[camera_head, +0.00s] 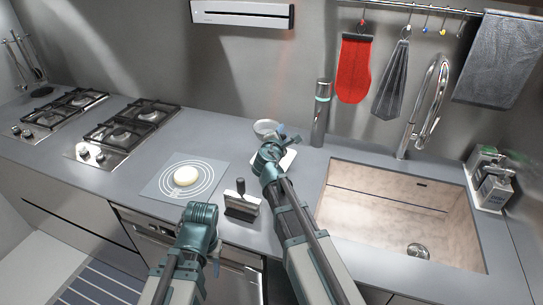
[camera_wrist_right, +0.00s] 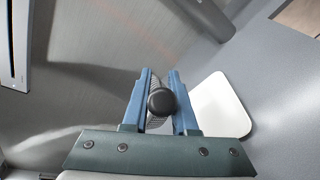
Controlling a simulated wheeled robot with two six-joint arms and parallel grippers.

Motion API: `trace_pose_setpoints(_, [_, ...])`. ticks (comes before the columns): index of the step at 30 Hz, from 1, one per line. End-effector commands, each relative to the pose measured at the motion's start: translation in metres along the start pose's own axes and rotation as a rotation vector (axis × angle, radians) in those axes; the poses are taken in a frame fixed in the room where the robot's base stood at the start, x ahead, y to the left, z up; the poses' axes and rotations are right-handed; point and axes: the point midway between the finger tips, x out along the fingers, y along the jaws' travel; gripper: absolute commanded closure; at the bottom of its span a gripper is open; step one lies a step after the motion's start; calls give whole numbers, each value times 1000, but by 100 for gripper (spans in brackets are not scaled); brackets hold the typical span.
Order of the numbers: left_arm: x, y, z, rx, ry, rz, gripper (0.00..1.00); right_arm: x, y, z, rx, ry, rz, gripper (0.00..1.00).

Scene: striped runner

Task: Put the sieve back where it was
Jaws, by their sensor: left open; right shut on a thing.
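The sieve (camera_head: 266,127) shows as a pale round bowl at the back of the counter, beside the tall dark flask. My right gripper (camera_head: 281,135) is at its near right side. In the right wrist view its blue fingers (camera_wrist_right: 158,100) are shut on the sieve's handle, seen end-on as a dark round knob (camera_wrist_right: 162,101). Part of the sieve is hidden behind the fingers. I cannot tell whether it touches anything below. My left gripper (camera_head: 201,213) is low in front of the counter, empty and open; its fingers are hard to make out.
A white board (camera_head: 288,160) lies under my right gripper. A mat (camera_head: 160,188) with pale dough (camera_head: 186,175) and a dark-handled scraper (camera_head: 241,200) are to the left. A flask (camera_head: 321,112) stands behind; the sink (camera_head: 385,208) is right, the hobs left.

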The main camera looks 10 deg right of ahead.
Motion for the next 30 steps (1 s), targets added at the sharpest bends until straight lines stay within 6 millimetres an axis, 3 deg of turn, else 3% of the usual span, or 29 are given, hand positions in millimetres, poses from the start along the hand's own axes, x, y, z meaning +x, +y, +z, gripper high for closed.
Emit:
trace_pose_setpoints(3, [-1, 0, 0, 0, 0, 0, 50, 4, -5, 14, 4, -18, -10, 100])
trace_pose_setpoints(7, [0, 0, 0, 0, 0, 0, 50, 5, -7, 15, 5, -21, -11, 100])
trace_pose_setpoints(11, [7, 1, 0, 0, 0, 0, 50, 6, -13, 11, 5, -20, -11, 100])
trace_pose_setpoints(22, [59, 6, -4, 0, 0, 0, 50, 16, -58, -15, 4, -20, -11, 100])
trace_pose_setpoints(30, [63, 6, -4, 0, 0, 0, 50, 17, -61, -17, 4, -20, -11, 100])
